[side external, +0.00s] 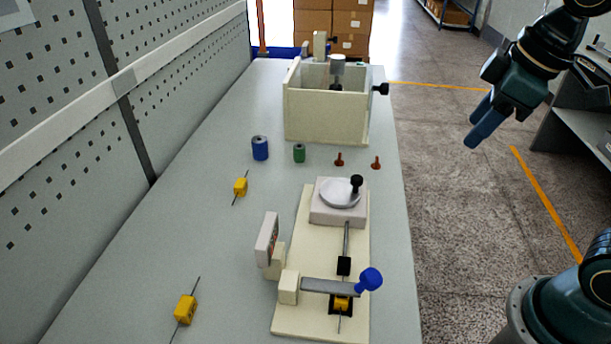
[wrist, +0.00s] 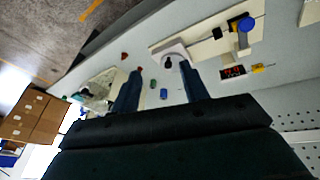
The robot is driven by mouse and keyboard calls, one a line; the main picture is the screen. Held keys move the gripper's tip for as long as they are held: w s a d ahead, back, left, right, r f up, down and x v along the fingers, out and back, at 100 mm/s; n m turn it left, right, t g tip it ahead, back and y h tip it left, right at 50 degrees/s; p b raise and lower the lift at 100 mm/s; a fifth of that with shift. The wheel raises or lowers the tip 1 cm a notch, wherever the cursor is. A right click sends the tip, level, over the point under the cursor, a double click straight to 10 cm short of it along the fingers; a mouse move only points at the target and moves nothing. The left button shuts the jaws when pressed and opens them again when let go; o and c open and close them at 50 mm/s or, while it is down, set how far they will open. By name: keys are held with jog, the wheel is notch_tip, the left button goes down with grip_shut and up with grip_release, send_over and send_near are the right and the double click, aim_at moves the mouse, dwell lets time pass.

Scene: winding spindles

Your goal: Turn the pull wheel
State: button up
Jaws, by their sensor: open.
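The pull wheel is a pale round disc (side external: 338,193) with an upright black knob (side external: 356,184) near its edge. It sits on a light grey block at the far end of a cream base plate (side external: 290,318). In the wrist view the wheel (wrist: 170,62) shows between and beyond my fingers, its black knob near the middle. My gripper (side external: 477,122) is in the air to the right of the table, well apart from the wheel. In the wrist view my gripper (wrist: 160,69) has its two fingers spread, with nothing held between them.
Behind stand a blue cylinder (side external: 260,148), a green cylinder (side external: 299,153), red pegs (side external: 339,160) and a cream box (side external: 325,118).

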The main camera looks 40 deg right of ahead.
jog(key=w+a+f+n+g, duration=0.2)
jog(key=w+a+n, duration=0.1)
jog(key=w+n, duration=0.55)
jog(key=n+g, duration=0.2)
jog(key=n, duration=0.2)
send_over(357, 178)
notch_tip(357, 178, down, 5)
jog(key=shift+w+d, duration=0.1)
jog(key=shift+w, duration=0.05)
notch_tip(357, 178, down, 14)
jog(key=shift+r, duration=0.15)
jog(key=shift+c, duration=0.5)
grip_shut()
